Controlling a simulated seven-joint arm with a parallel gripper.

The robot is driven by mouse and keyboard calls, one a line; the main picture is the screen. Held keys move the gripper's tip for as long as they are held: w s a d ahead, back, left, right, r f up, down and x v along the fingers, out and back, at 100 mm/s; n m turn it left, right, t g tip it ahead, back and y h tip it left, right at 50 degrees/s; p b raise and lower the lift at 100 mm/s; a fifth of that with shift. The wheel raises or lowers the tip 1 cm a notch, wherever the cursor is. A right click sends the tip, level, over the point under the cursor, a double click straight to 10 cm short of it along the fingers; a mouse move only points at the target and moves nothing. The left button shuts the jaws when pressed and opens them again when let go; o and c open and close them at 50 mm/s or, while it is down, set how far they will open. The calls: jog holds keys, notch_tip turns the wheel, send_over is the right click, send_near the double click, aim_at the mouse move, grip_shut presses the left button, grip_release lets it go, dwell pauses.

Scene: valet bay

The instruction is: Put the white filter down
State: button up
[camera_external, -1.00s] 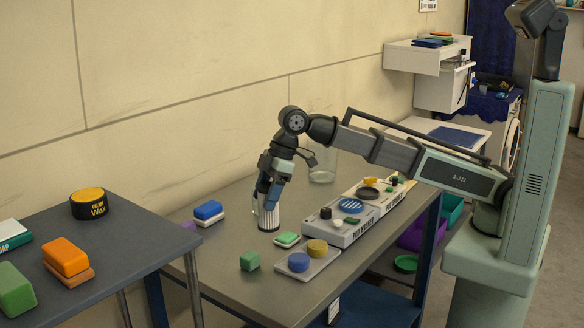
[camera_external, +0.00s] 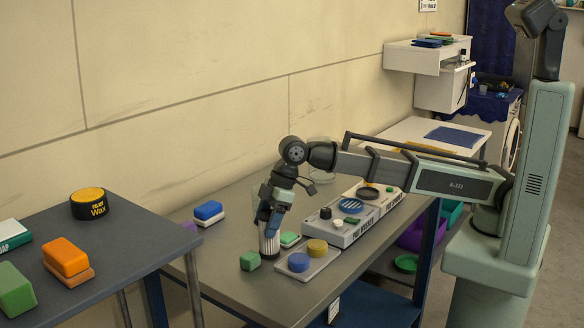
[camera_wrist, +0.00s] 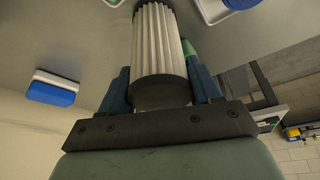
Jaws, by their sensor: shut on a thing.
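The white filter (camera_external: 268,245) is a pleated cylinder with dark end caps. It is upright at the table, between the green block (camera_external: 250,261) and the green-topped sponge (camera_external: 289,239). My gripper (camera_external: 268,228) is above it with its fingers around its upper part. In the wrist view the white filter (camera_wrist: 158,40) stands between the two blue fingers of my gripper (camera_wrist: 162,88), which are shut on it. Whether its bottom touches the table top (camera_external: 222,263) I cannot tell.
A tray (camera_external: 318,264) with a blue and a yellow disc lies just right of the filter. The pad washer box (camera_external: 345,237) stands behind that. A blue-and-white sponge (camera_external: 209,212) lies at the back left. The table is clear left of the green block.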

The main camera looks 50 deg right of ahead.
jog(key=shift+f, duration=0.1)
jog(key=o, duration=1.1)
jog(key=shift+o, duration=0.2)
jog(key=v, duration=1.2)
